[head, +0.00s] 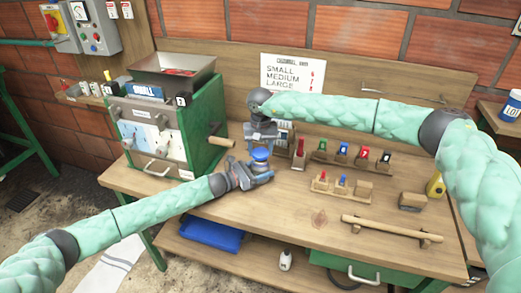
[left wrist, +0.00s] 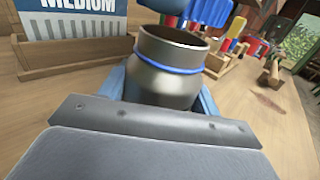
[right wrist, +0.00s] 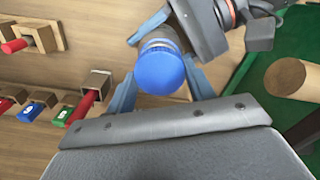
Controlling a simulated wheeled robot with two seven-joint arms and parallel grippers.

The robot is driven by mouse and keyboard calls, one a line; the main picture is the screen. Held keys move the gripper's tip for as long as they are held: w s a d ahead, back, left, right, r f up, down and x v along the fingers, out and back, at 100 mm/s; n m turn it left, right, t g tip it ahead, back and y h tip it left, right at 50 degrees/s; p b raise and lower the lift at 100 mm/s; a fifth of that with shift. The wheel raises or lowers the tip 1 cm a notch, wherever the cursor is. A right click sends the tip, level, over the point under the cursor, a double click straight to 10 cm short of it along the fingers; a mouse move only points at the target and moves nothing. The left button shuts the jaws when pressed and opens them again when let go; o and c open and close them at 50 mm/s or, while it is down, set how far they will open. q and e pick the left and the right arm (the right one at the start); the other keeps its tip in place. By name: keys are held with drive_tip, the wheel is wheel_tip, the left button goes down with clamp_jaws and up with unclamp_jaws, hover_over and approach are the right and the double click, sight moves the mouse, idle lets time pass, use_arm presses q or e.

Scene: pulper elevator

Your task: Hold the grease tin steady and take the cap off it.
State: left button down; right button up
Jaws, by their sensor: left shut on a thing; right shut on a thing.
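The grease tin (left wrist: 165,75) is a grey metal jar with a blue ring below its rim. It stands upright between the fingers of my left gripper (head: 255,176), shut on its sides. Its open mouth shows in the left wrist view. The blue cap (right wrist: 160,70) is between the fingers of my right gripper (right wrist: 160,82), which is shut on it from above. In the head view the cap (head: 260,154) is over the tin. In the left wrist view a blue part is above the mouth with a gap, mostly cut off by the frame.
The green mill (head: 205,127) with a wooden handle (head: 221,142) stands close to the left. A small rack (head: 341,187) and a row of coloured pieces (head: 342,154) are to the right. A wooden bar (head: 392,229) lies near the front edge. The table's front middle is clear.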

sight(260, 152)
drive_tip(key=shift+r, duration=2)
use_arm(q)
drive_tip(key=shift+c, duration=1.3)
unclamp_jaws()
drive_tip(key=shift+s+a+f+b, duration=0.1)
drive_tip(key=shift+s+a+b, duration=0.1)
drive_tip(key=shift+a+b, duration=0.15)
use_arm(e)
drive_tip(key=shift+f, duration=0.3)
use_arm(q)
drive_tip(key=b+v, duration=0.3)
drive_tip(key=v, duration=0.7)
drive_tip(key=shift+w+b, duration=0.1)
drive_tip(key=shift+b, duration=0.2)
use_arm(e)
wheel_tip(260, 152, down, 4)
drive_tip(key=shift+r, duration=0.15)
use_arm(q)
drive_tip(key=shift+s+a, duration=0.25)
drive_tip(key=shift+a, duration=0.2)
drive_tip(key=shift+s+a, duration=0.15)
drive_tip(key=shift+a, duration=0.05)
use_arm(e)
drive_tip(key=shift+s+f, duration=0.1)
drive_tip(key=shift+f, duration=0.1)
